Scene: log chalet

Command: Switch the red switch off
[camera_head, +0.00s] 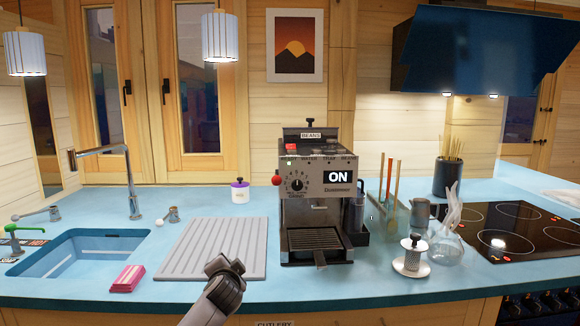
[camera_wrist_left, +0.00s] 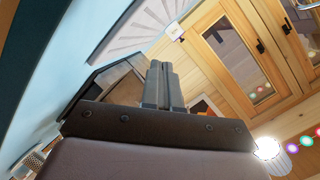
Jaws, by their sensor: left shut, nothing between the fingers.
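A coffee machine (camera_head: 316,190) stands on the blue counter, with a lit panel on its front reading ON. A red switch (camera_head: 291,147) sits at the left of its upper front, above a small green light. A red ball (camera_head: 276,180) sticks out at the machine's left side. My left gripper (camera_wrist_left: 163,85) shows in the left wrist view with its fingers together and empty. In the head view, a dark grey part of my arm rises in front of the counter, left of and below the machine; its fingertips cannot be made out. My right gripper is not in view.
A ridged drainboard (camera_head: 212,248) and a sink (camera_head: 75,254) lie left of the machine. A pink sponge (camera_head: 127,279) and a white jar (camera_head: 240,191) stand nearby. On the right are a glass flask (camera_head: 447,245), a tamper-like item (camera_head: 411,258) and a hob (camera_head: 515,228).

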